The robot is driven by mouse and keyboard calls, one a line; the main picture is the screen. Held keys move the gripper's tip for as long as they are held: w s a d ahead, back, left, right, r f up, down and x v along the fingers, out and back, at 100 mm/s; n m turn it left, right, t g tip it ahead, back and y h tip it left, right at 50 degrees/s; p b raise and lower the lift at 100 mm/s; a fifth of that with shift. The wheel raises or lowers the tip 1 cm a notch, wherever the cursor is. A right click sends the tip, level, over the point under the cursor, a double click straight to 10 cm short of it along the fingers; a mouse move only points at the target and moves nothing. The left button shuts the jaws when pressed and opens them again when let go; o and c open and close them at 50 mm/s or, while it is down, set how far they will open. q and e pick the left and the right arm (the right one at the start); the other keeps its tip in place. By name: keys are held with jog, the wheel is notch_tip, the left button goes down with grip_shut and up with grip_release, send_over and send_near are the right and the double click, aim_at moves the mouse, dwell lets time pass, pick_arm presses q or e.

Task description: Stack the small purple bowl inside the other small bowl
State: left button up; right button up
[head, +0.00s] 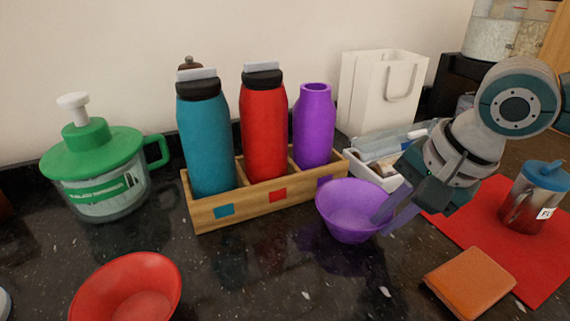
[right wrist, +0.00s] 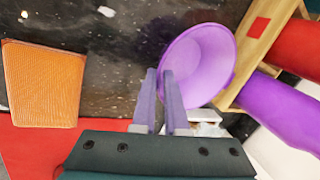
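The small purple bowl (head: 350,212) stands upright on the dark counter, in front of the right end of the wooden holder. It also shows in the right wrist view (right wrist: 198,62). The other small bowl, a red one (head: 128,284), stands at the front left, its lower edge cut off by the frame. My right gripper (head: 392,212) is at the purple bowl's right rim, one finger inside the bowl and one outside. In the right wrist view its fingers (right wrist: 160,78) have a narrow gap between them, with the rim at that gap. My left gripper is not in view.
The wooden holder (head: 258,203) carries teal, red and purple bottles behind the bowls. A green-lidded container (head: 97,165) stands at left. The counter between the bowls is clear.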

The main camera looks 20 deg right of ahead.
grip_shut()
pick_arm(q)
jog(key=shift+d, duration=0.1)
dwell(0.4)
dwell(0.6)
pick_arm(e)
jog(key=shift+r, duration=0.1)
